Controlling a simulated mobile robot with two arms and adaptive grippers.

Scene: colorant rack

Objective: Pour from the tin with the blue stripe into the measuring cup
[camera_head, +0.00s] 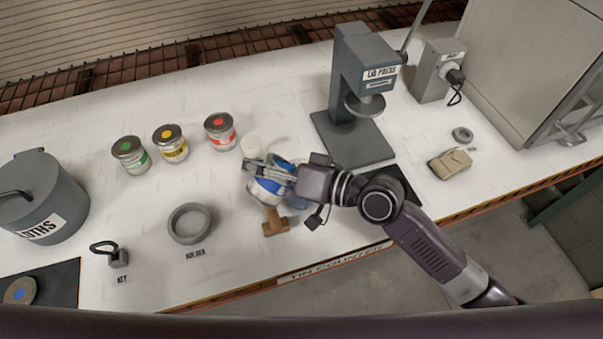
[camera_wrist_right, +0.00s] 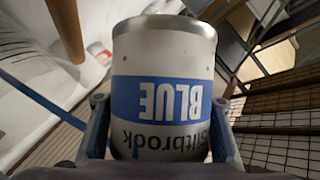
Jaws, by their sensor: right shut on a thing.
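The tin with the blue stripe (camera_head: 264,190) is in my right gripper (camera_head: 268,170), near the middle of the counter in the head view. It looks tilted there. The right wrist view shows the tin (camera_wrist_right: 163,60) between the two fingers, its BLUE label upside down in the picture. The tin's mouth and contents are not visible. A small pale cup (camera_head: 251,145) stands just behind the gripper; it may be the measuring cup, partly hidden. My left gripper is not in view.
Green, yellow and red tins (camera_head: 172,146) stand behind to the left. A holder ring (camera_head: 190,224), a key (camera_head: 117,256) and a brown wooden piece (camera_head: 275,224) lie nearer the front. A lid with a blue dot (camera_head: 20,290) rests at lower left. The lid press (camera_head: 362,90) stands behind right.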

